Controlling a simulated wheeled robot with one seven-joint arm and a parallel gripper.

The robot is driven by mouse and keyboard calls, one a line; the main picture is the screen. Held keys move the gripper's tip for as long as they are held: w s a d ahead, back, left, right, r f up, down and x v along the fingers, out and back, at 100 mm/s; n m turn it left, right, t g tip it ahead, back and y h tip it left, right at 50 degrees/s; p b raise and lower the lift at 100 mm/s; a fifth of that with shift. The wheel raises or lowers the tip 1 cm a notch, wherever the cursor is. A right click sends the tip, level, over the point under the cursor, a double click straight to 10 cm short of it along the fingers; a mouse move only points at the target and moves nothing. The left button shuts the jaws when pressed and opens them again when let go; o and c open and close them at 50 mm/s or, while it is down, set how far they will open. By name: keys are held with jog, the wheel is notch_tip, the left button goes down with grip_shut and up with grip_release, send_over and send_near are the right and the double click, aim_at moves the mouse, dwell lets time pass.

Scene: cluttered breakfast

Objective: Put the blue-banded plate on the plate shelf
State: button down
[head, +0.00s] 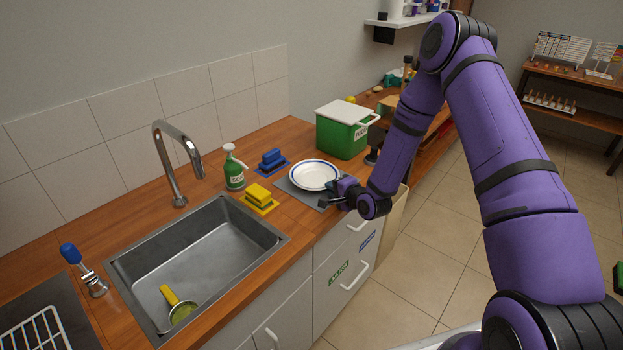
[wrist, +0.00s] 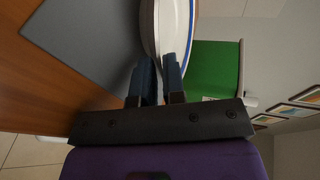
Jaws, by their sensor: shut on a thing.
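The blue-banded plate (head: 314,175) is white with a blue ring near its rim. In the head view it is at the grey mat (head: 291,190) on the wooden counter, right of the sink. My gripper (head: 334,195) is at the plate's near right edge. In the wrist view my gripper (wrist: 160,78) is shut on the rim of the plate (wrist: 168,25), with a finger on each side. The grey mat (wrist: 80,40) lies beside the plate there. I cannot tell whether the plate touches the mat. I cannot identify a plate shelf for certain in either view.
A green box with a white lid (head: 343,130) stands behind the plate. The sink (head: 205,255) holds a yellow-handled strainer. A wall shelf (head: 405,19) hangs at the back.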

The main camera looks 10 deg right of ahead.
jog(key=shift+r, duration=0.15)
jog(key=shift+r, duration=1.85)
